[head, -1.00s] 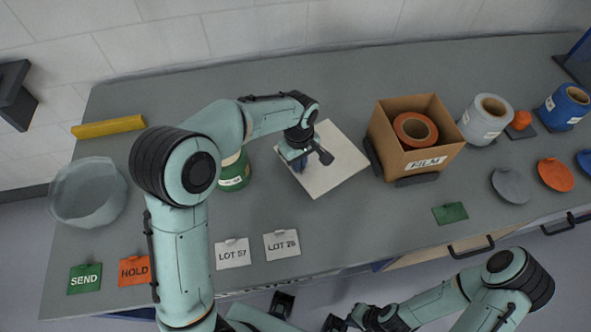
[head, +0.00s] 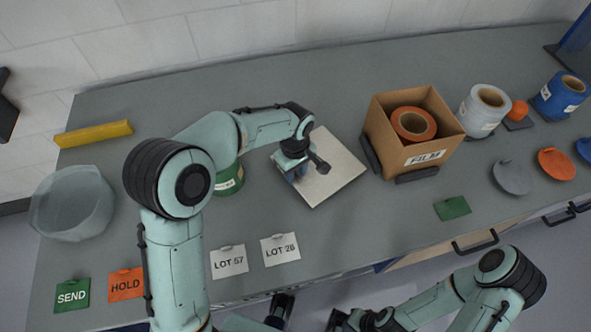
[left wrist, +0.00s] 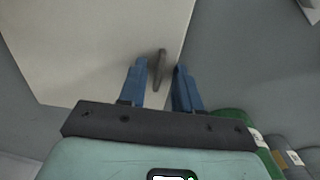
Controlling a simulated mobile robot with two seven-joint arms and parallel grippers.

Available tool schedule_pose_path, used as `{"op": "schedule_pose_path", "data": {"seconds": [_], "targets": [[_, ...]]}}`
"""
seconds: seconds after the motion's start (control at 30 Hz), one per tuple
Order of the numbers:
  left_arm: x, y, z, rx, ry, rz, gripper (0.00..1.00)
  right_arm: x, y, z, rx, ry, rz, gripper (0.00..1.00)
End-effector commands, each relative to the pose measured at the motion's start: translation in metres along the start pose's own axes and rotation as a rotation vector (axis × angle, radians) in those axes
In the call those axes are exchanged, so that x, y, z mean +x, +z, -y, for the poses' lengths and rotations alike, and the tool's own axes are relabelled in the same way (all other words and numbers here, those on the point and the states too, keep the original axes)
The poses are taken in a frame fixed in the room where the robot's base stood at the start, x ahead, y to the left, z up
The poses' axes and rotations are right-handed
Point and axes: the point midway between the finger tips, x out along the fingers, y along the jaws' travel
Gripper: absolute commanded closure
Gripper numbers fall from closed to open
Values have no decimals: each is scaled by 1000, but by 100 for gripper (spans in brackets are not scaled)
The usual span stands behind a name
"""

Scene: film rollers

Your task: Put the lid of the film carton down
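The lid (head: 340,170) is a pale flat square that appears to lie flat on the grey bench, left of the carton. The film carton (head: 445,138) is brown, open at the top, with an orange-wrapped film roller (head: 412,124) inside. My left gripper (head: 298,174) is low over the lid's left part. In the left wrist view its two blue fingers (left wrist: 158,75) stand apart, on either side of the lid's dark upright tab (left wrist: 158,66), with gaps showing. The lid (left wrist: 90,45) fills the upper left there. My right arm is low at the right; its gripper's fingers are not clear.
A green roller (head: 228,180) stands close behind my left forearm. Lot cards (head: 229,262), a clear tub (head: 72,204) and a yellow bar (head: 95,134) are to the left. White (head: 483,112) and blue (head: 560,98) rollers stand right of the carton. Bench in front of the lid is clear.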

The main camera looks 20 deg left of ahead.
Motion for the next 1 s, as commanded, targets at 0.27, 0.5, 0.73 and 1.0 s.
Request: {"op": "schedule_pose_path", "data": {"seconds": [0.27, 0.5, 0.73, 1.0], "targets": [[-8, 0, -1, 0, 2, -1, 67, -4, 0, 2, 0, -1, -1, 100], [-54, 0, -1, 1, 6, -2, 67, -9, -1, 4, -1, -1, -3, 100], [-100, 0, -1, 1, 5, -1, 67, -15, -2, 6, -2, -2, -6, 100], [-124, 0, 0, 0, 1, 0, 67, -18, -3, 8, -3, -3, -7, 100]]}}
